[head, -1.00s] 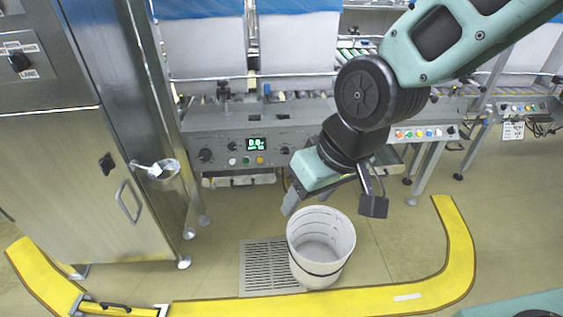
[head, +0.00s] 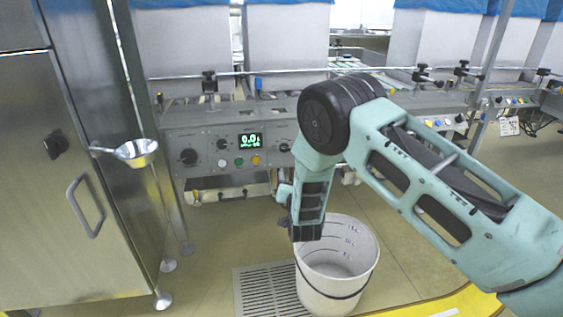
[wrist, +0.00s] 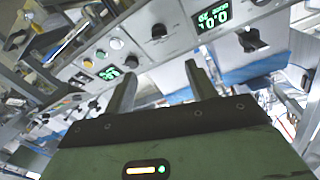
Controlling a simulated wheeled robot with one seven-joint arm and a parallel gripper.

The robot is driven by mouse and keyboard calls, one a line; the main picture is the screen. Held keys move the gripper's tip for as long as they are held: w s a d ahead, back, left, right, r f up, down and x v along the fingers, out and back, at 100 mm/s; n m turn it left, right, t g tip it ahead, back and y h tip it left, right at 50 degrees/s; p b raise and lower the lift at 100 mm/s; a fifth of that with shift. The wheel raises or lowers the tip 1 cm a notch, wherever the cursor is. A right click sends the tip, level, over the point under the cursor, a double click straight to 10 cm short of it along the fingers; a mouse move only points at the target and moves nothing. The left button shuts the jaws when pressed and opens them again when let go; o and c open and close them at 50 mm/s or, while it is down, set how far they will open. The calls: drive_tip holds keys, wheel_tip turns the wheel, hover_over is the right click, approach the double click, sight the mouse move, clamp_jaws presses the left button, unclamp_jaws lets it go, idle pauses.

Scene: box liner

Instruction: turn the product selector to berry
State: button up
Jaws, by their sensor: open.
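The control panel (head: 232,150) has a large black knob (head: 188,157) at its left, a smaller knob (head: 222,144) beside a lit green display (head: 250,140), and another knob (head: 284,147) at the right, partly behind my arm. I cannot read which knob is the product selector; no berry label is legible. My gripper (wrist: 161,72) is open and empty in the wrist view. That view shows tilted panels with a black knob (wrist: 157,30) and a larger knob (wrist: 248,40), both apart from the fingers. In the head view my fingertips are not clear.
A white bucket (head: 329,291) stands below my wrist beside a floor grate (head: 265,292). A rail (head: 290,72) runs above the panel.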

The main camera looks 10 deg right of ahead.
sight(286, 148)
drive_tip(key=w+b, duration=0.1)
drive_tip(key=w, duration=0.4)
drive_tip(key=w+d+b, duration=0.1)
drive_tip(key=w, duration=0.4)
drive_tip(key=w+b, duration=0.2)
drive_tip(key=w, duration=0.4)
drive_tip(key=shift+w+d+f, duration=0.1)
drive_tip(key=shift+d, duration=0.3)
drive_tip(key=shift+w, duration=0.55)
drive_tip(key=c, duration=1)
